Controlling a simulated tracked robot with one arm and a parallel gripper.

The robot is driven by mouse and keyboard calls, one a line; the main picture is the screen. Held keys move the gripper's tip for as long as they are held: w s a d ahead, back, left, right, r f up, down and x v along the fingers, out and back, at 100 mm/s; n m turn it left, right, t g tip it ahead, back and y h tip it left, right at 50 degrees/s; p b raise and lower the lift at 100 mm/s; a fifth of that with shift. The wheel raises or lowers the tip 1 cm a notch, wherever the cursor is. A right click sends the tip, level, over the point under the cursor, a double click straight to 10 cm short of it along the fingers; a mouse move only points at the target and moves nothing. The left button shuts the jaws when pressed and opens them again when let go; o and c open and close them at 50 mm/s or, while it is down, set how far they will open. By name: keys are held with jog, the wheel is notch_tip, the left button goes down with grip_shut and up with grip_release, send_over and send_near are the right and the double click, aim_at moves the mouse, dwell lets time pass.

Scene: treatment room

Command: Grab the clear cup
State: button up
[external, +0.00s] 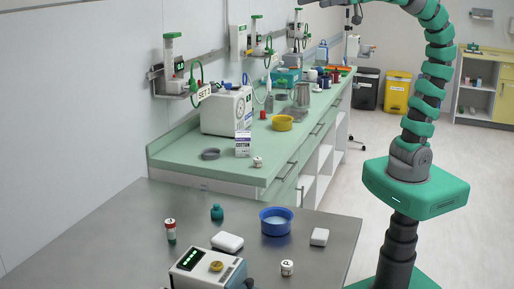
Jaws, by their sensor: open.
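A greyish cup-shaped vessel (301,95) stands on the green counter, right of the white machine; it is too small to tell whether it is clear plastic, glass or metal. I cannot make out any other clear cup for certain. My arm rises at the right and bends left out of the top edge of the external view. My gripper is not seen, so its place relative to the vessel cannot be told.
A yellow bowl (282,123), white machine (228,110) and small box (243,144) stand on the green counter (190,160). The grey front table (120,240) holds a blue bowl (276,222), a device (207,268) and small containers. Its left part is clear.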

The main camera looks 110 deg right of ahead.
jog(key=c, duration=0.5)
jog(key=m+g+h+b, duration=0.2)
jog(key=m+h+b, duration=0.1)
jog(key=b, duration=1.1)
send_over(201, 191)
jog(key=s, duration=1.3)
notch_tip(201, 191, down, 56)
jog(key=shift+b+x, duration=1.75)
jog(key=shift+x, duration=5.1)
